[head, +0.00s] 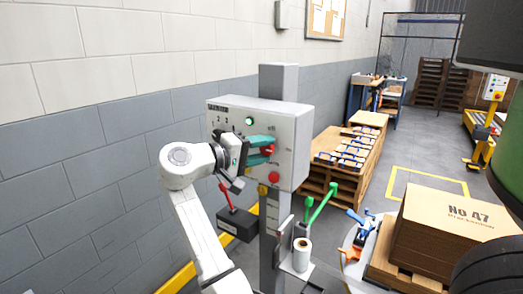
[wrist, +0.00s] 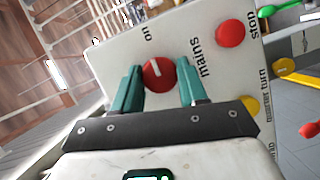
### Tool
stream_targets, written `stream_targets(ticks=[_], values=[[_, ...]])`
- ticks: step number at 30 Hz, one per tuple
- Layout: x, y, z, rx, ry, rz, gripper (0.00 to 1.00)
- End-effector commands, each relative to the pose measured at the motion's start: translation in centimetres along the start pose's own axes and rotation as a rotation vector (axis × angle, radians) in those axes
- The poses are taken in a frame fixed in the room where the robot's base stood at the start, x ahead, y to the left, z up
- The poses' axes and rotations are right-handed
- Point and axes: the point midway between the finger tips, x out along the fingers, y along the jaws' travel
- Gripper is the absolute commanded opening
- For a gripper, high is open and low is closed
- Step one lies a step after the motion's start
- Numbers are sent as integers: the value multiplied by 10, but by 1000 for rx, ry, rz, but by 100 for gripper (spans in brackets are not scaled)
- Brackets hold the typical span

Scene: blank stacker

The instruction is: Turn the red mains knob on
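The red mains knob (wrist: 158,75) is on the face of a light grey control box (head: 300,140). In the wrist view it sits between my gripper's two teal fingers (wrist: 160,85), with no clear gap on either side. A short white mark on the knob points up in that view, roughly toward the printed "on". The "mains" label is on the right of the knob there. In the head view my gripper (head: 263,150) reaches the box face from the left, and its fingers partly hide the knob.
A red stop button (wrist: 230,33) is close beside the right finger, with a yellow knob (wrist: 250,104) nearby. A green lamp (head: 249,121) is above. A green lever (head: 320,202) and a red lever (head: 226,196) stand below the box. A cardboard stack (head: 440,230) is at the right.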

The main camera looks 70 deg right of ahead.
Motion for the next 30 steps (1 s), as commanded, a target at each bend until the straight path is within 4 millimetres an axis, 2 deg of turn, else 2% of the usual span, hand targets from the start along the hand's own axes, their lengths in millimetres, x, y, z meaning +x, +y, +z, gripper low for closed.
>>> stream_targets(ticks=[1,8,17,20,30], values=[[0,-2,1,-1,-3,-2,46],[0,-1,0,-1,-1,0,67],[-4,-1,0,-1,1,0,67],[-15,-1,0,-1,3,0,67],[-79,-2,-1,-2,3,-1,67]])
